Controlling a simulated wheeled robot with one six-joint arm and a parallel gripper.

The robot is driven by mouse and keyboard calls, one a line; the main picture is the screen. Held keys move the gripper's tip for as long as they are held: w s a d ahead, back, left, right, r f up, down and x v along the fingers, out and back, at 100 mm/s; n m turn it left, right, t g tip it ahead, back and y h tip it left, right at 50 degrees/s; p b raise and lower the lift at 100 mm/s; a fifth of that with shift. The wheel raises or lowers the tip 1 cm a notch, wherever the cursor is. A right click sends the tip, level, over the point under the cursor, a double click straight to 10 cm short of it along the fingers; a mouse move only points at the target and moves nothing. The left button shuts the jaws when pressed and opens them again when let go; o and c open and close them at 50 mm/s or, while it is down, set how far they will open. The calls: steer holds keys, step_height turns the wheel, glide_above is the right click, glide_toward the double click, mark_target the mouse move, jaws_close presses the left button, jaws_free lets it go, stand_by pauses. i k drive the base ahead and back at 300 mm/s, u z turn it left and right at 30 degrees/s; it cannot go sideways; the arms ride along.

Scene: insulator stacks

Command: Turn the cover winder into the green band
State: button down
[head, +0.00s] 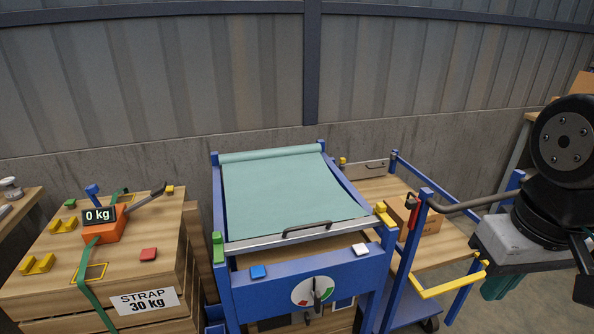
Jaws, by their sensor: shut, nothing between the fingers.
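The winder (314,291) is a white round dial with a dark handle on the front of a blue frame (270,297). Green and red patches show on its face. The handle appears roughly upright at the dial's middle; its exact pointing is too small to tell. A teal cover (290,190) stretches from a roll at the back to a grey front bar (300,231) with a dark handle. Dark round joints of my arm show at the right edge. My gripper is not visible, so its place relative to the winder cannot be told.
At left, a wooden crate (155,235) carries an orange strap tensioner (105,228) reading 0 kg and a green strap. Right of the frame stands a blue trolley with a wooden deck (440,243), a cardboard box (418,215) and a yellow bar (447,283). A wall closes the back.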

mark_target(316, 295)
steer(key=z, duration=1.9)
steer(key=k, duration=0.9)
steer(key=u, duration=0.7)
